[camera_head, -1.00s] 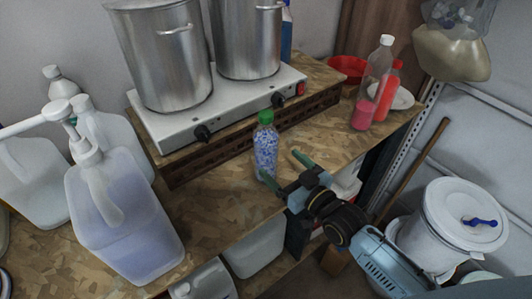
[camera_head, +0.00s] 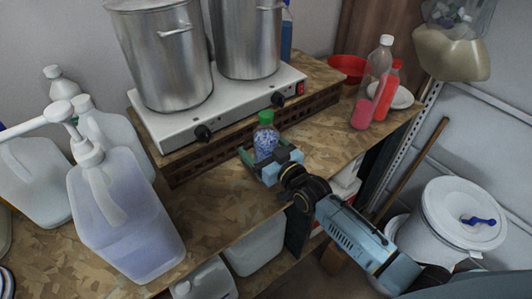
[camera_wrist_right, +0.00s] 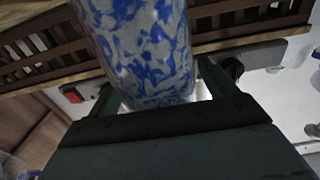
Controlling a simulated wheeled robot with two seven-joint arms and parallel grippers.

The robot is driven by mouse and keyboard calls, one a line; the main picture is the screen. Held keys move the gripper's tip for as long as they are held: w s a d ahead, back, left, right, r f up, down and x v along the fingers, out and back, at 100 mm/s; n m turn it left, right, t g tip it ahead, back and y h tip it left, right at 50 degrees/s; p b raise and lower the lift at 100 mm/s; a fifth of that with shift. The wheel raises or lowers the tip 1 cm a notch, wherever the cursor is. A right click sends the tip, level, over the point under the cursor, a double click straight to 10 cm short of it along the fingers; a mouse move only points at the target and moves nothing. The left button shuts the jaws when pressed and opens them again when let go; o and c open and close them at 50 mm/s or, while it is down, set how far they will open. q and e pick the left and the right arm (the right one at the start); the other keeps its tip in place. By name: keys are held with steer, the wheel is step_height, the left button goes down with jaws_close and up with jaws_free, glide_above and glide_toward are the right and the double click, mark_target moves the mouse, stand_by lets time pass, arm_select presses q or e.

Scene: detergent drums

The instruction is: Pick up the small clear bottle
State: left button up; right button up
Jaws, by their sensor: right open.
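The small clear bottle (camera_head: 265,138) has a green cap and blue-and-white contents. It stands upright on the wooden worktop, in front of the hot plate. My right gripper (camera_head: 263,156) reaches in from the right and is open, with a finger on either side of the bottle's lower part. In the right wrist view, the bottle (camera_wrist_right: 142,45) rises between the two fingers (camera_wrist_right: 155,85); whether they touch it I cannot tell. The gripper hides the bottle's base in the head view. My left gripper is not in view.
A white hot plate (camera_head: 165,131) with two steel pots (camera_head: 165,60) stands behind the bottle. Large translucent jugs (camera_head: 125,215) stand at left. Pink and red bottles (camera_head: 368,95) stand at back right. The worktop between the jugs and bottle is clear.

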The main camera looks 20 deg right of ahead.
mark_target(269, 123)
steer(key=c, duration=1.4)
steer(key=shift+r, duration=0.1)
steer(key=shift+c, duration=0.2)
steer(key=shift+r, duration=0.1)
step_height(269, 123, up, 10)
steer(key=shift+f, duration=0.1)
